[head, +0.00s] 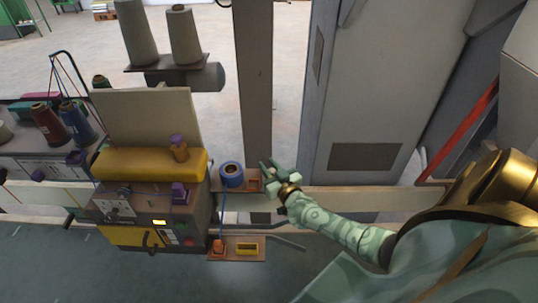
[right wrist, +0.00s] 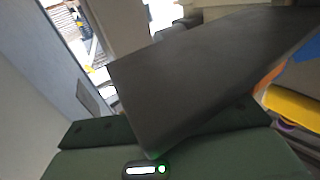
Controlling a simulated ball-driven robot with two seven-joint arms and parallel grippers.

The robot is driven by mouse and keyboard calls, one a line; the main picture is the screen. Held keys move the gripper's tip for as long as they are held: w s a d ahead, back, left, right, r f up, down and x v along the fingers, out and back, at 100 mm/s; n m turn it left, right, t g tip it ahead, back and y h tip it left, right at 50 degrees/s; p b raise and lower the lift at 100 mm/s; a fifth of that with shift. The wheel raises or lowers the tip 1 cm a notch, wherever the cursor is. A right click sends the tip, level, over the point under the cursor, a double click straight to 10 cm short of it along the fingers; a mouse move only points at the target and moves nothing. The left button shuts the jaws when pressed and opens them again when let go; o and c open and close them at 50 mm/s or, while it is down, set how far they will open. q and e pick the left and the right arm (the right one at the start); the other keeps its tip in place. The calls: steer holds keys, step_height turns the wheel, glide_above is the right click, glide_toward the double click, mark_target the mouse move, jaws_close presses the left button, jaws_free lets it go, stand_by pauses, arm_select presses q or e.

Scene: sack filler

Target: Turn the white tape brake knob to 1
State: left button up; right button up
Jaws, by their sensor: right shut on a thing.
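My right gripper (head: 268,172) is at the brown column, just right of the blue tape roll (head: 231,174) and beside a small orange-red part (head: 254,184) on the ledge. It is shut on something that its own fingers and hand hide. I cannot make out the white tape brake knob or its scale in either view. In the right wrist view a large dark grey block (right wrist: 200,80) fills the middle, in front of my green gripper body. My left gripper is not in view.
The sewing machine with a yellow top (head: 150,163) stands left of the tape roll. A lower plate (head: 225,254) carries an orange part and a yellow part (head: 248,249). A grey cabinet (head: 380,90) stands right of the column. Grey cones (head: 184,35) stand above.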

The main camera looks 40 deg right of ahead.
steer(key=o, duration=1)
steer(key=s+a, duration=0.1)
steer(key=s, duration=0.4)
steer(key=s+a, duration=0.1)
steer(key=s, duration=0.4)
steer(key=s+a+p, duration=0.1)
steer(key=s, duration=0.5)
